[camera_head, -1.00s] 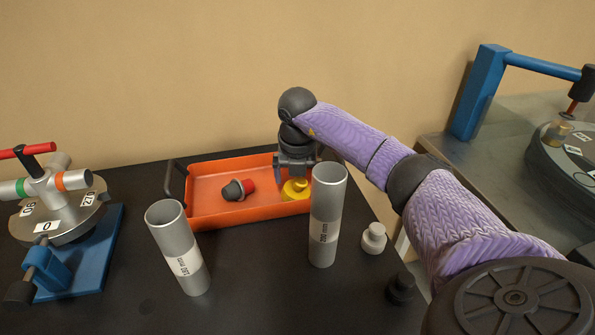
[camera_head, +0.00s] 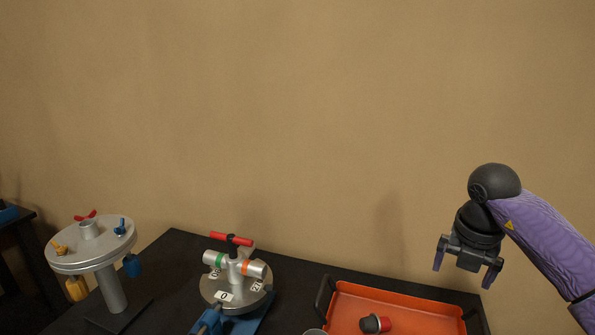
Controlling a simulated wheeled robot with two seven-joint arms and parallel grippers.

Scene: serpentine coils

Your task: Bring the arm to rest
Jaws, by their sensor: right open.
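My right arm (camera_head: 545,240), in a purple sleeve, comes in from the right. My right gripper (camera_head: 465,275) points down, open and empty, above the right part of the orange tray (camera_head: 355,291). A dark grey and red piece (camera_head: 375,323) lies in the tray. The tray's lower part is cut off by the bottom edge, so the yellow piece is not seen. My left gripper is not in view.
A silver fixture with a red handle (camera_head: 236,289) stands left of the tray on the black table (camera_head: 172,256). A round silver stand (camera_head: 92,250) with coloured knobs is farther left. A tube rim (camera_head: 314,332) shows at the bottom edge.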

